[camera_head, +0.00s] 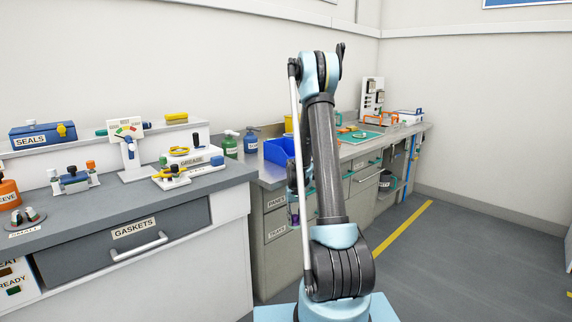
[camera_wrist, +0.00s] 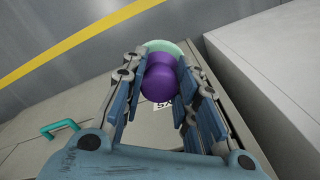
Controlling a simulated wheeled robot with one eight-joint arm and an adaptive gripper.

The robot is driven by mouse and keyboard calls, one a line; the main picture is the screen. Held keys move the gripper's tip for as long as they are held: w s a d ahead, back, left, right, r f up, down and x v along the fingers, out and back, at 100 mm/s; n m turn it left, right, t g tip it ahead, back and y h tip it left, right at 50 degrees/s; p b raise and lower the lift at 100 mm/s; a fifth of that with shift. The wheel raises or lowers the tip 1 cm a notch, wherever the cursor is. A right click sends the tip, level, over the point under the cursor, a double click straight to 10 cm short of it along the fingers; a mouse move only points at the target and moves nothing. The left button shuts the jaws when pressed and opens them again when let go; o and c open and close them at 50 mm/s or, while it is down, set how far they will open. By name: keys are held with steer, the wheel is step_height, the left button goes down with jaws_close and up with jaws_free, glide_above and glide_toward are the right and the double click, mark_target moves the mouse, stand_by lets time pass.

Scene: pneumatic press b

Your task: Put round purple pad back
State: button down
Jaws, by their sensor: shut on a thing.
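The round purple pad (camera_wrist: 158,84) is between the fingers of my gripper (camera_wrist: 155,85) in the wrist view. It shows a purple knob with a wider pale green disc (camera_wrist: 166,47) behind it. My gripper is shut on the purple part. In the head view a small purple patch (camera_head: 293,215) shows low beside my arm, in front of the grey cabinet fronts. My arm hides most of the gripper there.
A grey counter with a gaskets drawer (camera_head: 134,233) stands at the left. A lower bench (camera_head: 398,131) runs to the right, with a blue bin (camera_head: 280,150) and a teal mat (camera_head: 360,136). The floor at right is clear.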

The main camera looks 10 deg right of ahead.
mark_target(295, 216)
steer(key=shift+r, duration=5.1)
